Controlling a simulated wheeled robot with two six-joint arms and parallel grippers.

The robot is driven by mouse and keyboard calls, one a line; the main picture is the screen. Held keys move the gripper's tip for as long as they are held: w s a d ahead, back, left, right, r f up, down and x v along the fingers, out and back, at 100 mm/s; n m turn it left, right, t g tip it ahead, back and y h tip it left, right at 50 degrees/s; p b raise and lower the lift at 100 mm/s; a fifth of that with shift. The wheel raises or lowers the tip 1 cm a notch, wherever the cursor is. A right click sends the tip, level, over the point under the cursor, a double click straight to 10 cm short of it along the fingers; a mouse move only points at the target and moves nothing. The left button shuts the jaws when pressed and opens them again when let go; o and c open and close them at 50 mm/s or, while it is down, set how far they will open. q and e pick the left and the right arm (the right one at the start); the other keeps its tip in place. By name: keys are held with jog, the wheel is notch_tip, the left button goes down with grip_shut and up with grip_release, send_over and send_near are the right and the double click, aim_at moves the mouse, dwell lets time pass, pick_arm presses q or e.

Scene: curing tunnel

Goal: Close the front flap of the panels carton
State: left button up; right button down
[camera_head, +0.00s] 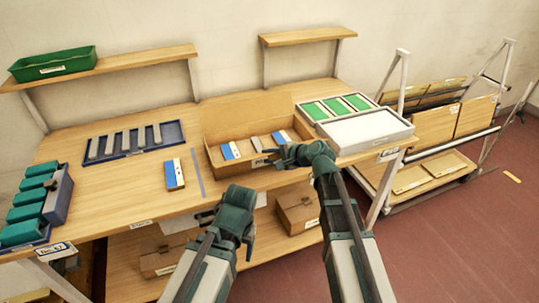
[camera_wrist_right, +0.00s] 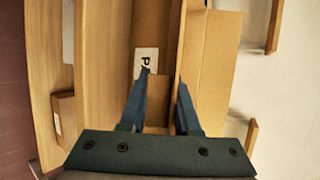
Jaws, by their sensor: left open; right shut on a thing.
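The panels carton (camera_head: 214,160) stands open on the workbench in the head view. Its back flap (camera_head: 248,112) is raised, and blue-and-white panels (camera_head: 230,151) lie inside. My right gripper (camera_head: 264,157) is at the carton's front side. In the right wrist view its two fingers (camera_wrist_right: 165,84) straddle the front flap (camera_wrist_right: 158,98), shut on it, beside a white label (camera_wrist_right: 146,60) marked with a P. The fingers and hand hide part of the flap. My left gripper (camera_head: 238,215) is open and empty, lower, in front of the bench edge and apart from the carton.
A blue-and-white panel (camera_head: 174,174) lies left of the carton. A blue tray (camera_head: 92,158) with grey strips stands farther left. A white-topped case (camera_head: 366,129) and green panels (camera_head: 336,105) are on the right. Closed cartons (camera_head: 298,211) sit on the shelf below.

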jog(key=shift+s+f, duration=0.1)
jog(key=shift+f, duration=0.05)
jog(key=c, duration=0.7)
grip_release()
jog(key=shift+d+r, duration=0.15)
jog(key=shift+r, duration=0.1)
jog(key=shift+p+v, duration=3.6)
jog(key=shift+v, duration=3.05)
jog(key=shift+f, duration=0.1)
